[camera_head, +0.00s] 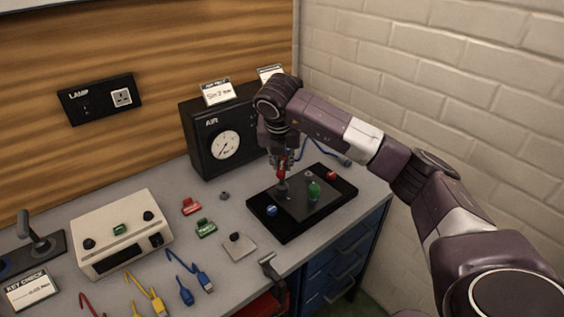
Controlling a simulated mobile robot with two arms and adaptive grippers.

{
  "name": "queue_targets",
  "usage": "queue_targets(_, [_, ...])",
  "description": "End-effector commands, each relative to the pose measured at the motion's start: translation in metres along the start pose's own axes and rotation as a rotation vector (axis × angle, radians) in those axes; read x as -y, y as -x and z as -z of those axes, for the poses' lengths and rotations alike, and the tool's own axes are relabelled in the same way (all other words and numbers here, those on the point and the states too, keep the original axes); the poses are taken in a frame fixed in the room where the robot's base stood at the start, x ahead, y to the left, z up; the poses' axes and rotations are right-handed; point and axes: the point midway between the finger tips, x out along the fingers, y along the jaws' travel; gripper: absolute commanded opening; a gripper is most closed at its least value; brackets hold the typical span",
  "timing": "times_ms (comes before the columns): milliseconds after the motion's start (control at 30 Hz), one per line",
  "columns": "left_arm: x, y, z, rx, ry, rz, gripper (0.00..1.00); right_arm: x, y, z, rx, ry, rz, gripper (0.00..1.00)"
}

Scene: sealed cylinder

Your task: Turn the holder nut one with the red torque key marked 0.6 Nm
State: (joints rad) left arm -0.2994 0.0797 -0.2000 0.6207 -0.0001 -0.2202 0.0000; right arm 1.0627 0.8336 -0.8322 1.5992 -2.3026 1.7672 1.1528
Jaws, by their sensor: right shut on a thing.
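My right gripper (281,157) comes down over the black holder block (284,234) and is shut on the red torque key (281,172). The key points down, its lower end at or just above a grey nut-like part (282,188) on the block's grey plate. I cannot tell whether they touch. The 0.6 Nm marking is too small to read. A green part (314,190) stands on the plate; a blue knob (271,210) and a red knob (331,175) sit on the block. My left gripper is out of view.
A black AIR gauge box (204,152) stands behind the block, near the gripper. A cream instrument box (118,232) is at left. Red (191,206) and green (206,227) small pieces, a grey square plate (234,247) and several cables lie in front. A brick wall bounds the right.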

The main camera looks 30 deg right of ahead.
Motion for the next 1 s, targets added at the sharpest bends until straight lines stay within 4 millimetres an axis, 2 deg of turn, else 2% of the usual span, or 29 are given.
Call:
queue_targets(367, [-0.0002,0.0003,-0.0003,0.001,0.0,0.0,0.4,-0.0013,0.0014,-0.0011,0.003,-0.039,0.012,0.0])
queue_targets(700, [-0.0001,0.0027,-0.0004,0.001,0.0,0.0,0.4,-0.002,0.0018,-0.0014,0.001,-0.397,0.163,0.0])
queue_targets(1000, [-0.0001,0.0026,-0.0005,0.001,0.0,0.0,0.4,-0.0009,0.0017,-0.0017,0.003,-0.442,0.18,0.0])
